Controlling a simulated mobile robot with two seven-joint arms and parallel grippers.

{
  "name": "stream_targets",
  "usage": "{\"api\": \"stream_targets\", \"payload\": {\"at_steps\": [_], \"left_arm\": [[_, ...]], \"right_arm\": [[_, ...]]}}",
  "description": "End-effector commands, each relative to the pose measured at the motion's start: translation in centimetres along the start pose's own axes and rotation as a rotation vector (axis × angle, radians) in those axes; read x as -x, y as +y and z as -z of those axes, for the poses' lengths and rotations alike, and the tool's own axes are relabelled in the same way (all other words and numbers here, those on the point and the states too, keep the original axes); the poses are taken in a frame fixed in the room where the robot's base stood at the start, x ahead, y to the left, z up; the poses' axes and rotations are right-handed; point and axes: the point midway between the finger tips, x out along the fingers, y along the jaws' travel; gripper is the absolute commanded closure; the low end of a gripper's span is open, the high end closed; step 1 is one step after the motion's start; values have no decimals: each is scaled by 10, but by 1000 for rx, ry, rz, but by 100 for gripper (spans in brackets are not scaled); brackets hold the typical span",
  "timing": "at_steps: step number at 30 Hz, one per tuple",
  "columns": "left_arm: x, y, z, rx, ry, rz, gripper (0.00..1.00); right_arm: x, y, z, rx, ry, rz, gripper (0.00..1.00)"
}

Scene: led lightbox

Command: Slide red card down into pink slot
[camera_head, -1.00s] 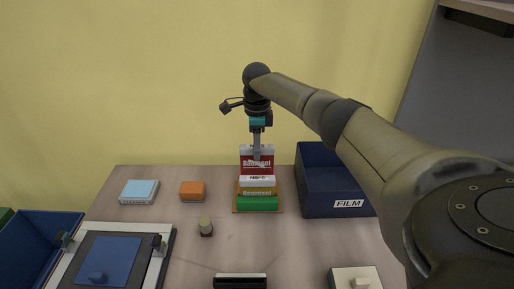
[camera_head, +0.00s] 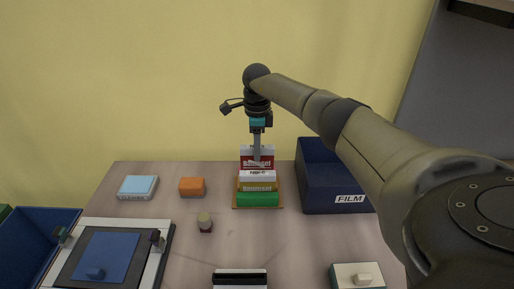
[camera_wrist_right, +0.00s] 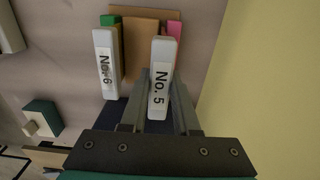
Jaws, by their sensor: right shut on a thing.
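My right gripper (camera_head: 257,155) points down and is shut on the red card (camera_head: 257,164), a red box with a white top. In the right wrist view its white end reads "No. 5" (camera_wrist_right: 160,78), between my fingers. The card is upright at the back of the small rack (camera_head: 236,205). The pink slot (camera_wrist_right: 174,29) shows only partly beside the card in the wrist view. A yellow card with a white "No. 6" top (camera_head: 257,187) stands in front, behind the green slot front (camera_head: 258,199). It hides the red card's lower end, so its depth in the slot cannot be told.
A dark blue FILM bin (camera_head: 330,205) stands close on the rack's right. A lightbox with a blue sheet (camera_head: 103,258) is at front left.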

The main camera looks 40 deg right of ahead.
Motion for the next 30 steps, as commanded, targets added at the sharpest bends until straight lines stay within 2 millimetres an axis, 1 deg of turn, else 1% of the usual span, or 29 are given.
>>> {"api": "stream_targets", "payload": {"at_steps": [30], "left_arm": [[-20,1,-2,-1,1,-1,0]], "right_arm": [[-27,0,0,0,0,0,100]]}}
